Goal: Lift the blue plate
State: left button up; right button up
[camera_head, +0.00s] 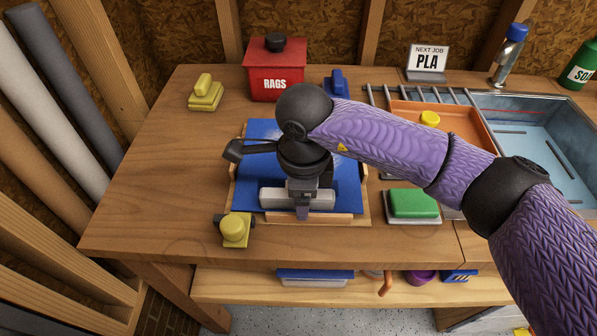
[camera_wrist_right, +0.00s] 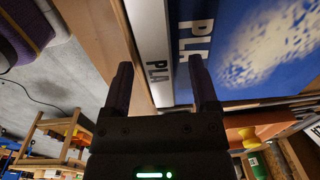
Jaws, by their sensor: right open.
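The blue plate (camera_head: 345,185) lies on a wooden holder (camera_head: 362,213) on the workbench, with a pale strip (camera_head: 270,199) along its front edge. My right arm reaches over it from the right and hides its middle. My right gripper (camera_head: 303,212) is at the front edge of the plate, pointing down. In the right wrist view, the gripper (camera_wrist_right: 162,85) is open, its fingers apart, with the pale strip marked PLA (camera_wrist_right: 150,45) showing between them. The blue face (camera_wrist_right: 260,50) has a white speckled patch. I cannot tell whether the fingers touch the plate. My left gripper is not in view.
A yellow clamp-like piece (camera_head: 235,230) stands at the holder's front left corner. A green block (camera_head: 413,203) lies to the right. Behind are a red RAGS bin (camera_head: 276,70) and a blue object (camera_head: 337,83). An orange tray (camera_head: 455,120) and sink (camera_head: 550,140) are right.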

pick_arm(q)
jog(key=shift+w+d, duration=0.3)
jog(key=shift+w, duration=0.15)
pick_arm(e)
jog(key=shift+r, duration=0.1)
grip_shut()
